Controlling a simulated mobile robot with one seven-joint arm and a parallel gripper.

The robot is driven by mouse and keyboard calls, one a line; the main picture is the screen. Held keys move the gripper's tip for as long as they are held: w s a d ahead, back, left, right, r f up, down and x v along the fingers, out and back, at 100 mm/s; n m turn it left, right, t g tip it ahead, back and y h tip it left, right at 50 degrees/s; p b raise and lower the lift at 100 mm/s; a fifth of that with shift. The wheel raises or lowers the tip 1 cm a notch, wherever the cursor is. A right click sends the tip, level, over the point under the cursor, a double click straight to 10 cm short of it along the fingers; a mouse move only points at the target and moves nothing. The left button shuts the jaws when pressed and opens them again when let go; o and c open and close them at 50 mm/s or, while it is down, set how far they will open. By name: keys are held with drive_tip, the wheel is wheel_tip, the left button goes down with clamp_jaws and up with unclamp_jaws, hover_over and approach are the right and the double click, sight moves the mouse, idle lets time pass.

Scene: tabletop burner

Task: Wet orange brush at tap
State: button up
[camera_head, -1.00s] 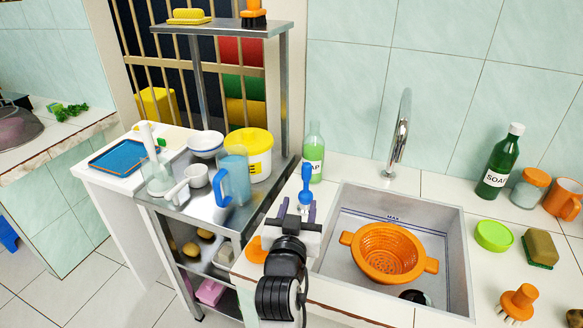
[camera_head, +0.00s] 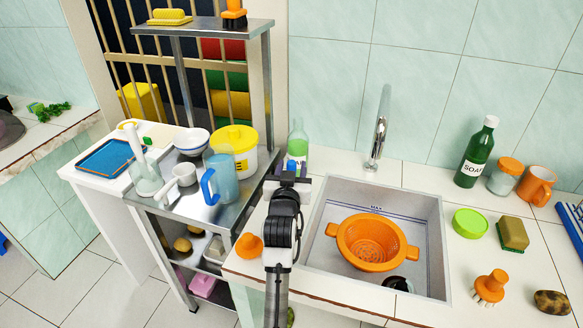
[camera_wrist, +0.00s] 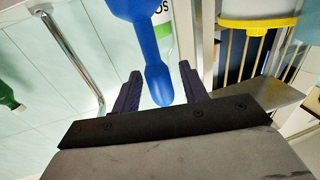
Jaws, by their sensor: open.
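An orange brush (camera_head: 491,287) with pale bristles stands on the counter right of the sink. Another orange brush (camera_head: 233,14) with dark bristles is on the top shelf. An orange knob-like object (camera_head: 249,247) sits at the counter's left front; I cannot tell if it is a brush. The metal tap (camera_head: 379,140) rises behind the sink; it also shows in the wrist view (camera_wrist: 75,60). My gripper (camera_head: 290,178) is open near the green soap bottle (camera_head: 298,150). In the wrist view, a blue handle (camera_wrist: 158,82) reaches between my fingers (camera_wrist: 158,85), with gaps beside it.
The sink (camera_head: 428,236) holds an orange colander (camera_head: 372,243). Right of it are a green lid (camera_head: 470,223), a sponge (camera_head: 512,233), a dark green bottle (camera_head: 477,155) and an orange mug (camera_head: 537,184). A blue pitcher (camera_head: 219,178) stands on the left metal shelf.

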drive_tip(key=shift+c, duration=0.4)
clamp_jaws()
drive_tip(key=b, duration=0.3)
drive_tip(key=shift+s+f+t, duration=0.3)
drive_tip(key=shift+f+t, duration=0.1)
drive_tip(key=shift+s+a+r+t+b, duration=0.1)
drive_tip(key=shift+s+t+b, duration=0.25)
drive_tip(key=shift+b, duration=0.7)
drive_tip(key=shift+a+r, duration=0.1)
drive_tip(key=shift+r, duration=0.15)
drive_tip(key=shift+o, duration=0.4)
unclamp_jaws()
